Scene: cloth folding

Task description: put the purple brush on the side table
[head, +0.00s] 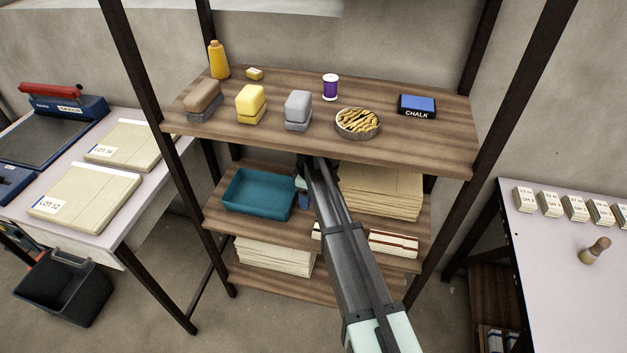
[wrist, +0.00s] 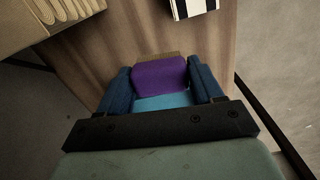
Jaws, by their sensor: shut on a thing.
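In the wrist view my gripper (wrist: 162,78) is shut on the purple brush (wrist: 160,76), with a dark blue finger on each side. A tan strip shows along its far edge and a light blue patch on its near side. In the head view my gripper (head: 303,188) is over the middle shelf, just right of the teal bin; my arm mostly hides it, and the brush cannot be made out there. Two tables flank the rack, a left table (head: 150,215) and a right table (head: 560,290); I cannot tell which is the side table.
The rack's top shelf (head: 400,145) holds several blocks, a bottle, a bowl and a chalk box. The middle shelf has the teal bin (head: 257,172), a cardboard stack (head: 385,190) and striped boxes (head: 394,243). Dark posts bound the rack. The right table has free room in front.

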